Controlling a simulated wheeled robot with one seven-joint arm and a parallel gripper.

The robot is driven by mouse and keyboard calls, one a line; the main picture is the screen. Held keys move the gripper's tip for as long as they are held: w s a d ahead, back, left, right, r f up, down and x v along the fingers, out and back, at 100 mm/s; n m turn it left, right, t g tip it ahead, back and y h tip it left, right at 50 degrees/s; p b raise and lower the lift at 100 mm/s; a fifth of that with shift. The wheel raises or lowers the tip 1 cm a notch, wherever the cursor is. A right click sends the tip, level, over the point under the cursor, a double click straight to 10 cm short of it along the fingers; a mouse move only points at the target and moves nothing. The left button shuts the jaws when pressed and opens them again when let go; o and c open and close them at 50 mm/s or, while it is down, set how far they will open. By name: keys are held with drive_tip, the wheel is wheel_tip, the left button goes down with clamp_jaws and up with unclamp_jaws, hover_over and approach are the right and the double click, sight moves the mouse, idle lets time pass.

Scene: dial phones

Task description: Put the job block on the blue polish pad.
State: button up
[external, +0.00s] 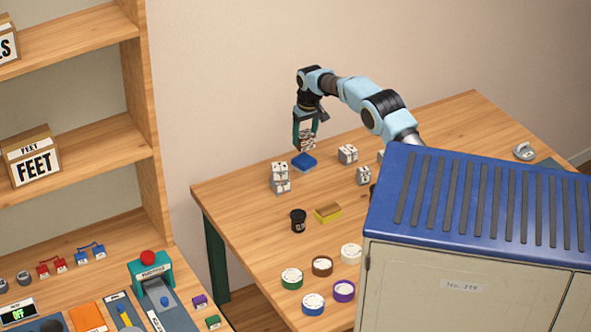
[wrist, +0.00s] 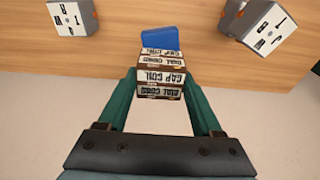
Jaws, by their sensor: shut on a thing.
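The job block (external: 308,140) is a small white and brown block with printed words; in the wrist view (wrist: 161,80) I read "CAP COIL" on its face. My gripper (external: 304,138) has dark green fingers and points down, shut on the block's sides, as the wrist view also shows (wrist: 160,92). The blue polish pad (external: 304,162) lies on the table near its back left. The block is just above the pad in the external view; I cannot tell whether they touch. In the wrist view the pad (wrist: 160,37) shows partly behind the block.
A stack of white printed blocks (external: 280,178) stands left of the pad; others (external: 348,154) (external: 363,175) stand right of it. A black cup (external: 298,220), a yellow-topped block (external: 328,213) and several round tins (external: 322,266) are nearer. A blue-topped cabinet (external: 480,205) hides the table's right front.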

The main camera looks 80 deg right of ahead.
sight(304, 147)
drive_tip(key=shift+f+p, duration=0.65)
drive_tip(key=shift+f, duration=1.6)
drive_tip(key=shift+f, duration=0.15)
drive_tip(key=o, duration=1.4)
